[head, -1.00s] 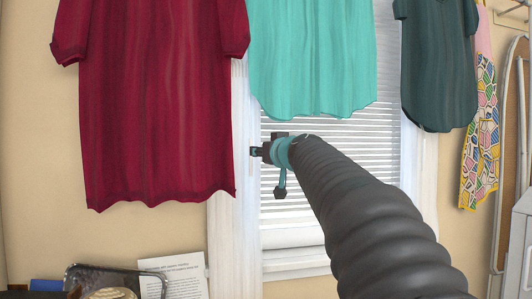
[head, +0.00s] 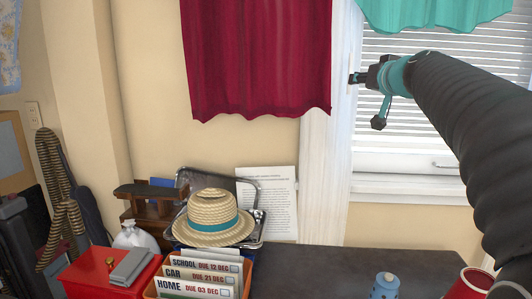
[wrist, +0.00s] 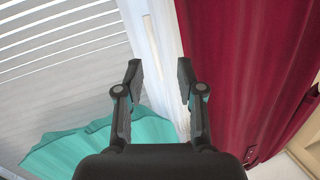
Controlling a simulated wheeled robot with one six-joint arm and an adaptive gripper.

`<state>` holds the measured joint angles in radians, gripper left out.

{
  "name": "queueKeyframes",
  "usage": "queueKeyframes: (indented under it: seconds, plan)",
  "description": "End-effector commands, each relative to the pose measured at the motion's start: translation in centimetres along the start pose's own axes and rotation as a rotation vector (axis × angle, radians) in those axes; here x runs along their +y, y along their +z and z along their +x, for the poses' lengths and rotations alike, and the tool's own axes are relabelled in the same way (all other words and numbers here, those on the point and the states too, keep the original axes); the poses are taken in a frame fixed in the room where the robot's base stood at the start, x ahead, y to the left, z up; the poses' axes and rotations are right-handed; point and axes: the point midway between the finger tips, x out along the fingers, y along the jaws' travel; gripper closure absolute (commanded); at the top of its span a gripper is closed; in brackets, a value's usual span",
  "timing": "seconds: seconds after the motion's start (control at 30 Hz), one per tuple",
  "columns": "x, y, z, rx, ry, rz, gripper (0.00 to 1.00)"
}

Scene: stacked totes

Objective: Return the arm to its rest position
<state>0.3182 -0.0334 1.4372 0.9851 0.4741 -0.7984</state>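My arm (head: 465,130) reaches in from the right in the head view, dark and ribbed with a teal wrist. My gripper (head: 355,78) is at its end, held high in front of the window's white frame, between the red garment and the teal one. In the wrist view my gripper (wrist: 160,72) shows its two black fingers apart with nothing between them. The window frame shows behind the gap.
A dark table (head: 310,275) stands below, with a straw hat (head: 214,220), a red box (head: 110,275), an orange file box (head: 200,280), a blue canister (head: 385,287) and a red container (head: 468,285). The red garment (head: 258,60) and teal garment (head: 435,12) hang close to my gripper.

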Motion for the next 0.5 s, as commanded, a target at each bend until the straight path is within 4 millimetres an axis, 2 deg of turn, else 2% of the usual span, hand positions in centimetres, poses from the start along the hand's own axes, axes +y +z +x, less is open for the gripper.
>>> queueKeyframes:
  seconds: [0.03, 0.1, 0.23, 0.37, 0.5]
  plan:
    - [0.5, 3.0, 0.5, -0.07, 0.002, 0.033, 0.62]
    - [0.7, 6.9, 0.2, -0.167, 0.011, 0.077, 0.62]
    - [0.1, 14.3, -2.3, -0.363, 0.035, 0.14, 0.62]
    - [-1.2, 21.5, -6.7, -0.555, 0.076, 0.173, 0.62]
    - [-2.6, 28.3, -12.6, -0.74, 0.13, 0.172, 0.62]
